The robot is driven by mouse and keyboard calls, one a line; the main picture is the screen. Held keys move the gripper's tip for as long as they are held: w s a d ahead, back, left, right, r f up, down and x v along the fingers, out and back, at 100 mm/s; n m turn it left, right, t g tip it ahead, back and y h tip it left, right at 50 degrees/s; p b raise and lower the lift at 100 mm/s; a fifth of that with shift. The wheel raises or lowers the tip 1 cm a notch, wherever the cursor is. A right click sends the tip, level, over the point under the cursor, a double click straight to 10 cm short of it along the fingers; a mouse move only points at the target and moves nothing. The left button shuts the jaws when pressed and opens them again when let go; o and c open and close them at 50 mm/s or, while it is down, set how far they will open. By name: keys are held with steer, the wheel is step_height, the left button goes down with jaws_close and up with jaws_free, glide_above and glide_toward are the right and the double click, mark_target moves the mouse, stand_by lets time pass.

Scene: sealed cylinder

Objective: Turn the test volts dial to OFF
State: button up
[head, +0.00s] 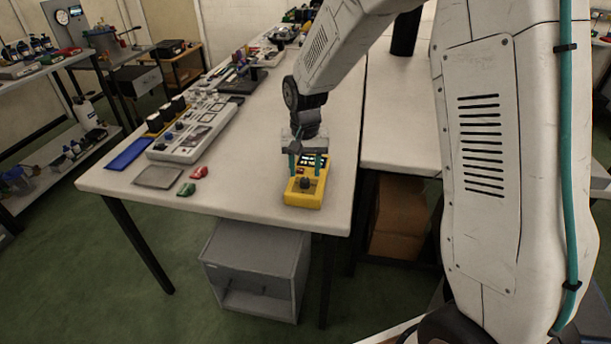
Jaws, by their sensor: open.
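A yellow handheld tester (302,197) lies on the near end of the white table, close to its front edge. It has a dark dial (305,183) on its lower face and a dark display with light markings (320,160) near its top. My gripper (307,168) is open above the tester, with its teal-tipped fingers pointing down on either side of the upper face, just behind the dial. It holds nothing. I cannot tell whether the fingers touch the tester. The dial's pointer position and its labels are too small to read.
The white table (240,190) is clear left of the tester, apart from a red clip (200,172), a green clip (186,189) and a grey plate (158,177). A white instrument panel (190,140) lies behind. A grey cabinet (255,265) stands below.

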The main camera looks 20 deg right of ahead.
mark_target(305, 180)
steer(key=shift+f, duration=1.55)
steer(key=c, duration=1)
